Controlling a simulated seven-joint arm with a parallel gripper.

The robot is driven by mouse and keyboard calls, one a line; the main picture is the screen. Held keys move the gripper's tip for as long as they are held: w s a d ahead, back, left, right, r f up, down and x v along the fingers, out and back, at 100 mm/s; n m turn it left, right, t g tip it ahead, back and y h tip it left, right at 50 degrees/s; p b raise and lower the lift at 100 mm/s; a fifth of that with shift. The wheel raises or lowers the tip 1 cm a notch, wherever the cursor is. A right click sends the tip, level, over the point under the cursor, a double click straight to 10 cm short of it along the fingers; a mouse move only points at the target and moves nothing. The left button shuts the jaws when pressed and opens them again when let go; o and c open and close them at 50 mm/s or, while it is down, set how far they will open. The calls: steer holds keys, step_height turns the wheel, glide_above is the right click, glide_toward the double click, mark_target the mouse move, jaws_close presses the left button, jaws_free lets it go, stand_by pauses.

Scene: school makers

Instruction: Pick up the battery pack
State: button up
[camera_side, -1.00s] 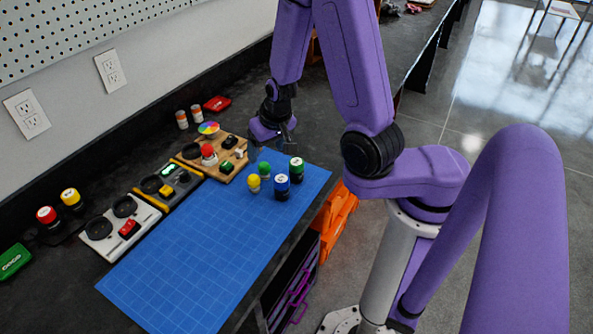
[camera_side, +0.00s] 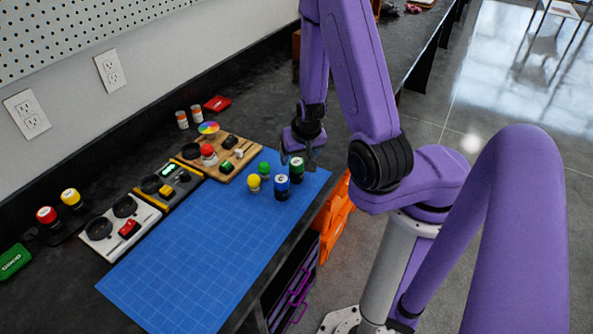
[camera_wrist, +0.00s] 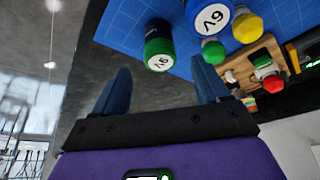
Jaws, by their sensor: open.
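Two battery-like cylinders with white, labelled tops stand on the blue mat. The dark green cylinder (camera_side: 297,169) is at the mat's far right; in the wrist view (camera_wrist: 159,48) its top seems to read 9V. The blue cylinder (camera_side: 282,187) stands close beside it; in the wrist view (camera_wrist: 208,14) its top seems to read 6V. I cannot tell which one the task's battery pack is. My gripper (camera_side: 299,160) is open and empty, just behind and above the green cylinder. In the wrist view its fingers (camera_wrist: 163,80) are spread, with the green cylinder beyond them.
A yellow knob-like piece (camera_side: 253,184) and a green one (camera_side: 264,170) stand left of the cylinders. Boards with controls (camera_side: 170,186) line the mat's left side. Red-topped (camera_side: 47,216) and yellow-topped (camera_side: 71,198) cylinders stand far left. The mat's front (camera_side: 190,275) is clear.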

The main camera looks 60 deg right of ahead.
mark_target(297, 162)
steer(key=shift+x, duration=2.8)
steer(key=c, duration=1.2)
